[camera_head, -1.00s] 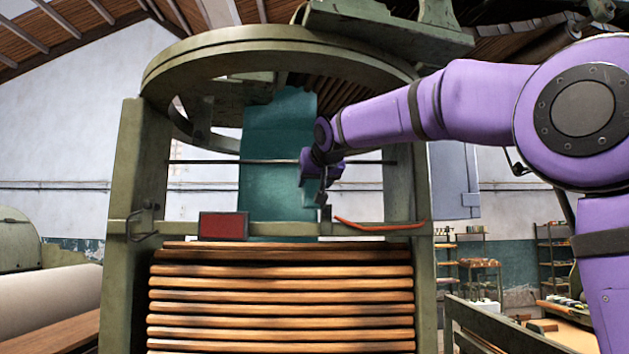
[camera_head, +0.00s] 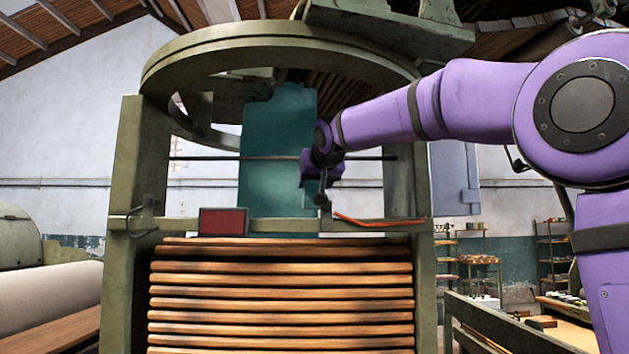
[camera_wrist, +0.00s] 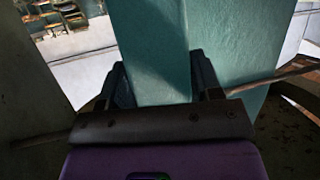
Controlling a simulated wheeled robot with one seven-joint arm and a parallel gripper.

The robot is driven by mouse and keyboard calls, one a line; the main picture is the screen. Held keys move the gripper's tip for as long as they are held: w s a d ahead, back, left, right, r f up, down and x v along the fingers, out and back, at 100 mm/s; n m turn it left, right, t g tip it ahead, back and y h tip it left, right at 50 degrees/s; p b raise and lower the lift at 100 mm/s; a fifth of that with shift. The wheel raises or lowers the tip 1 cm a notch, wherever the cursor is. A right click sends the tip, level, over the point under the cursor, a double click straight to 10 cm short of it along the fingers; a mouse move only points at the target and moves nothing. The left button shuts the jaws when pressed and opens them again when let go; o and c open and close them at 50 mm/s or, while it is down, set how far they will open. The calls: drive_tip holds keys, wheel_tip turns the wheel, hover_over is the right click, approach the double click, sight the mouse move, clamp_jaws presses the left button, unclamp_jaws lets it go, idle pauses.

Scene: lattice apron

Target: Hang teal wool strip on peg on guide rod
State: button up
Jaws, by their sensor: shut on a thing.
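The teal wool strip (camera_head: 276,140) hangs as a long flat panel inside the green frame in the head view. My gripper (camera_head: 322,196) is at its right edge, below the guide rod (camera_head: 205,158). In the wrist view, my gripper (camera_wrist: 163,85) is shut on the strip (camera_wrist: 158,50), with a finger on each side of it. A wider teal part (camera_wrist: 235,50) shows at the right there. The rod (camera_wrist: 272,77) crosses behind the fingers and is partly hidden. I cannot make out the peg or whether the strip touches it.
A green frame post (camera_head: 133,165) stands at the left, with a round ring (camera_head: 280,48) above. A lower crossbar (camera_head: 280,226) carries a red block (camera_head: 224,221) and an orange strip (camera_head: 375,221). Wooden slats (camera_head: 280,292) fill the space below.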

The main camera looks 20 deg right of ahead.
drive_tip(key=o, duration=1)
drive_tip(key=shift+s, duration=0.1)
drive_tip(key=d+v, duration=0.1)
drive_tip(key=v, duration=1)
drive_tip(key=s+d+f+g, duration=0.2)
drive_tip(key=s+f+g, duration=0.2)
drive_tip(key=s+f, duration=1.1)
drive_tip(key=s+d+f+g, duration=0.3)
drive_tip(key=s+f, duration=1.3)
drive_tip(key=f, duration=0.7)
drive_tip(key=shift+s+n+g+y, duration=0.3)
drive_tip(key=shift+g+y, duration=0.1)
drive_tip(key=shift+g, duration=0.2)
